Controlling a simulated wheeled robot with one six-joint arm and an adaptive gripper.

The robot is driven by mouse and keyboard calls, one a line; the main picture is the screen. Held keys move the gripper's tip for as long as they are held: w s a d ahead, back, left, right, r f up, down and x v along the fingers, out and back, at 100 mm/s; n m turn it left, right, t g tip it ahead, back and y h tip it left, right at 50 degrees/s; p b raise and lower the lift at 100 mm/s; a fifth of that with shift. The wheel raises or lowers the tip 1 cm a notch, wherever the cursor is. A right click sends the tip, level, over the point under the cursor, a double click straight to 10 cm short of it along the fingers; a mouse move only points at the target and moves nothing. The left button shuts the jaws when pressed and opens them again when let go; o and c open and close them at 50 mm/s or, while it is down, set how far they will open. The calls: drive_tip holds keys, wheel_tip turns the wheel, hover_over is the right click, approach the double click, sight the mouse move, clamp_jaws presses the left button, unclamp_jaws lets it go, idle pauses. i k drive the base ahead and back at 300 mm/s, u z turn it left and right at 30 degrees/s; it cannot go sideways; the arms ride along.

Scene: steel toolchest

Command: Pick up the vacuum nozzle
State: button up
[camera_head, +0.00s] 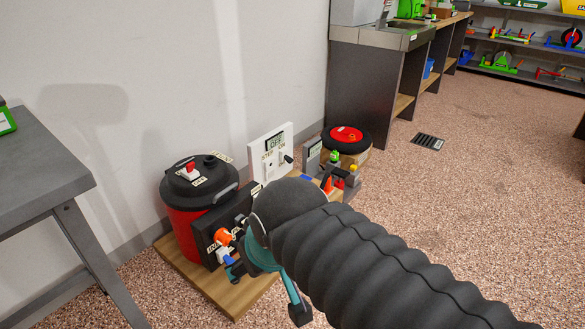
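My gripper (267,289) is at the lower middle, with teal parts and dark fingertips. Its fingers look spread apart, with the wooden board showing between them. Nothing is seen held. The black ribbed sleeve on my arm hides part of it. A red vacuum canister (190,232) with a black lid stands on the board to the left of my gripper. A dark panel (212,248) with an orange round fitting (224,237) and a blue part is on its right side, close to my gripper. I cannot tell which part is the vacuum nozzle; it may be hidden.
The wooden board (232,292) lies on the speckled floor (455,190). A white switch panel (271,152) and a red-and-black disc (346,137) stand behind. A grey table (38,165) is at left, a workbench (368,85) at back. Floor at right is clear.

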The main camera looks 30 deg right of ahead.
sight(328, 189)
drive_tip(key=z, duration=0.05)
drive_tip(key=k, duration=0.45)
drive_tip(key=z, duration=0.9)
drive_tip(key=i, duration=1.15)
drive_tip(key=z, duration=0.2)
